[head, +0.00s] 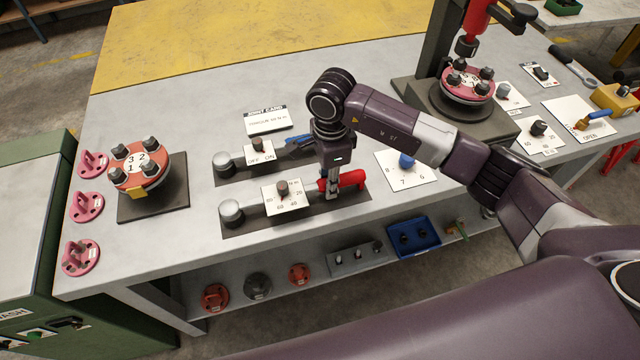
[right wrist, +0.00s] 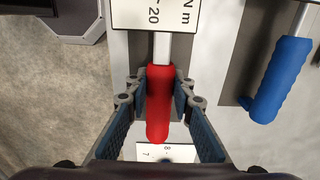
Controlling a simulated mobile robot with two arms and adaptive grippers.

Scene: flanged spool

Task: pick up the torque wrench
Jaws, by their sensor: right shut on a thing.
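The torque wrench has a red handle (head: 351,180), a round grey head (head: 231,212) at its left end and a numbered scale card (head: 284,195) along its middle. It lies along a dark strip near the table's front edge. My right gripper (head: 332,190) reaches down from above and is shut on the red handle. In the right wrist view the gripper (right wrist: 160,92) has a fingertip on each side of the red handle (right wrist: 159,115), and the scale card shows at the top. I cannot tell any lift off the strip. My left gripper is not in view.
A blue-handled tool (head: 299,140) lies on a parallel strip just behind. A flanged spool (head: 140,168) stands on a dark plate at left, beside pink flanges (head: 86,206). A press-like stand (head: 455,115) is at right. A dial card (head: 405,168) lies right of the gripper.

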